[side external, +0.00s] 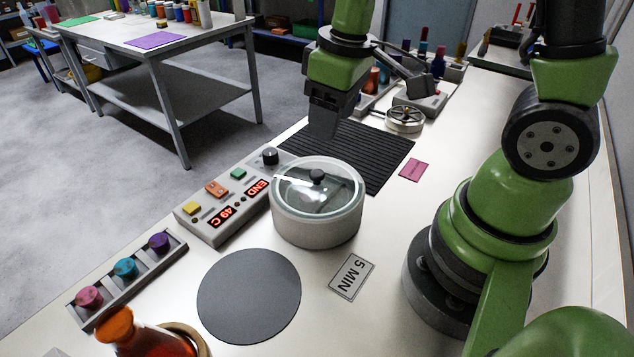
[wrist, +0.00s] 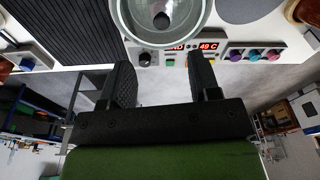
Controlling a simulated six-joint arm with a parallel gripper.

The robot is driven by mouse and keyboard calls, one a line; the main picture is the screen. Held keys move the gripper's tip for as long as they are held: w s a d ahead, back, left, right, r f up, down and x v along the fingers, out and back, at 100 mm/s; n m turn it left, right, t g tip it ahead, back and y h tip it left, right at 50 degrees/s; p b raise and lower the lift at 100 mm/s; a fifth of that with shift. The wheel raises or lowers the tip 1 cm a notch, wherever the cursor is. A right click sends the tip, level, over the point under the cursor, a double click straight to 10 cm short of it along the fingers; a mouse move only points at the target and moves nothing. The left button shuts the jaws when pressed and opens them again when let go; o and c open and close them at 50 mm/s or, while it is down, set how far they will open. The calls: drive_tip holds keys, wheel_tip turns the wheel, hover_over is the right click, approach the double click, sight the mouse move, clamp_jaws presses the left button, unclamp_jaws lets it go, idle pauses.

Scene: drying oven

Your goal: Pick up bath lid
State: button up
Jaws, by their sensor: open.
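The bath lid (side external: 341,190) is a clear round glass cover with a dark knob (side external: 317,177) at its centre. It sits on the white round bath (side external: 315,228) in the middle of the bench. In the wrist view the lid (wrist: 177,22) shows at the top, its knob (wrist: 161,20) beyond the fingertips. My gripper (side external: 322,128) is above the black ribbed mat, behind the bath and apart from the lid. In the wrist view my gripper (wrist: 162,80) has its two fingers spread with nothing between them.
A control panel (side external: 226,203) reading END and 49 C stands left of the bath. A dark grey disc (side external: 249,296) and a 5 MIN card (side external: 351,277) lie in front. A ribbed mat (side external: 375,155) lies behind. An orange flask (side external: 140,335) stands at the front left.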

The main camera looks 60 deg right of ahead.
hover_over(317, 172)
drive_tip(key=s, duration=0.2)
drive_tip(key=f, duration=0.5)
drive_tip(key=shift+w+d, duration=0.2)
drive_tip(key=shift+d, duration=0.05)
drive_tip(key=shift+w+a+f, duration=0.1)
drive_tip(key=shift+w+f, duration=0.15)
drive_tip(key=shift+f, duration=0.75)
drive_tip(key=shift+w+a+f, duration=0.1)
drive_tip(key=shift+w+f, duration=0.1)
drive_tip(key=shift+f, duration=0.75)
drive_tip(key=shift+w+a+f, duration=0.1)
drive_tip(key=shift+w+f, duration=0.15)
drive_tip(key=shift+f, duration=0.75)
clamp_jaws()
